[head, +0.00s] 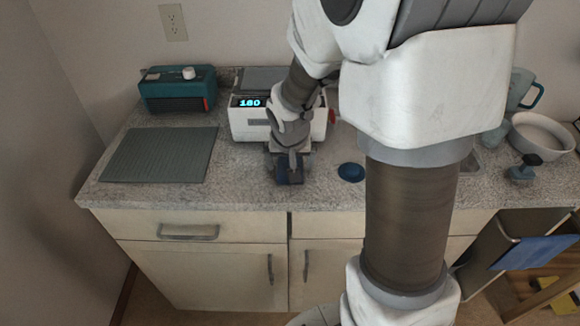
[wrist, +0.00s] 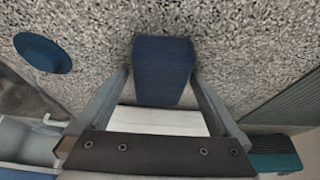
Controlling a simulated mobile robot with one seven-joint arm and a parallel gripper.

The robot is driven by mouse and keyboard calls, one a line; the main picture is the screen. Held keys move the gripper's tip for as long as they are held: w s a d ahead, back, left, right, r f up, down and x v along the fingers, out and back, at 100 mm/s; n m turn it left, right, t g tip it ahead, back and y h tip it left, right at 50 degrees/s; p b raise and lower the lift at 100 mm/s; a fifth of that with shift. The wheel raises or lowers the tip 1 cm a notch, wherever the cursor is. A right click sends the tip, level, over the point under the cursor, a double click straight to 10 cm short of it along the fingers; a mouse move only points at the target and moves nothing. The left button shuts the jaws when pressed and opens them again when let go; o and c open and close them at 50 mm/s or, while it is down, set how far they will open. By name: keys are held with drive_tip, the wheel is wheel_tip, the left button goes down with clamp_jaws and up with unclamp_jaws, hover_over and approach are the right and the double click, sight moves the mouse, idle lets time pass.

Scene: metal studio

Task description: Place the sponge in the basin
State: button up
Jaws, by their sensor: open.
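A dark blue block, which I take to be the sponge (head: 289,178), lies on the speckled counter near its front edge. In the wrist view the sponge (wrist: 163,66) sits between the fingertips of my gripper (wrist: 162,82). The jaws are open, one finger on each side; I cannot tell whether they touch it. In the head view my gripper (head: 288,160) reaches down over the sponge and partly hides it.
A white appliance (head: 249,122) with a lit display stands behind my gripper. A blue disc (head: 351,172) lies to the right. A grey-green mat (head: 160,155) and teal box (head: 178,90) are left. A white bowl (head: 541,137) and a dark blue-topped object (head: 524,168) stand far right.

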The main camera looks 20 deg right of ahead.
idle(0.3)
drive_tip(key=c, duration=1.4)
drive_tip(key=shift+r, duration=0.1)
